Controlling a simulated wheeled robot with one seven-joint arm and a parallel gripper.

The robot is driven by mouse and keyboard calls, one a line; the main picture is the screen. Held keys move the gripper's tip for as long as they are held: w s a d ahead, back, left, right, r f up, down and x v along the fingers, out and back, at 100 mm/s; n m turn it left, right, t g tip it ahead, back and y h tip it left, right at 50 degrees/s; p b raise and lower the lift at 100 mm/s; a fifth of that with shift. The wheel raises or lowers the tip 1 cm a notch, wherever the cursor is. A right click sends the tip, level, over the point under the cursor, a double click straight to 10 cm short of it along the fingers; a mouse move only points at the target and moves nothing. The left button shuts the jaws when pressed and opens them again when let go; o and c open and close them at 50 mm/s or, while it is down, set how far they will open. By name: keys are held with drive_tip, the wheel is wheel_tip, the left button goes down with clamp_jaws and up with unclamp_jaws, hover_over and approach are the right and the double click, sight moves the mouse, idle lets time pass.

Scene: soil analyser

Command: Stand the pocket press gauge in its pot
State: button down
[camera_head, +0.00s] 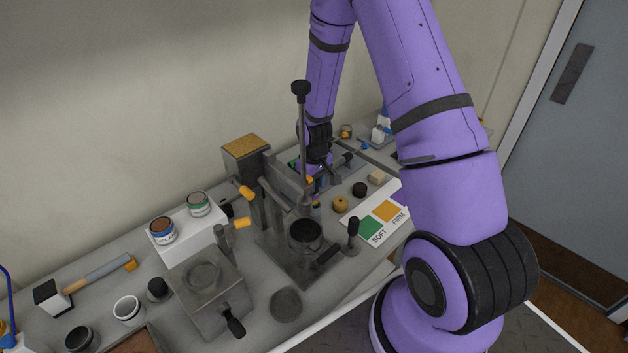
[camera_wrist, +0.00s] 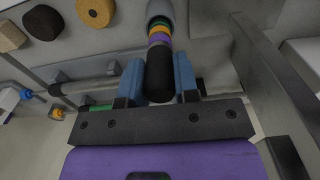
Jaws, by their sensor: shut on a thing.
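The pocket press gauge (camera_wrist: 159,68) is in the wrist view, with a black rounded end and purple, orange and green bands beyond it. My gripper (camera_wrist: 158,82) is shut on its black part between two blue fingers. A grey round part lies past the bands at the top edge, and I cannot tell whether it belongs to the gauge. In the head view my gripper (camera_head: 318,168) is behind the metal press, which partly hides it. Several small pots stand at the front left, among them a white one (camera_head: 128,309); I cannot tell which is the gauge's pot.
The metal press (camera_head: 265,205) with its tall rod stands close to my gripper. The SOFT/FIRM card (camera_head: 368,228) lies to its right, with a tan piece (camera_head: 340,204), a black piece (camera_head: 360,189) and a beige block (camera_head: 376,177) behind. A white stand (camera_head: 185,236) holds two tins.

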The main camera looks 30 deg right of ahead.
drive_tip(key=c, duration=0.8)
unclamp_jaws()
drive_tip(key=shift+r, duration=0.15)
wheel_tip(320, 180, up, 10)
drive_tip(key=shift+r, duration=0.25)
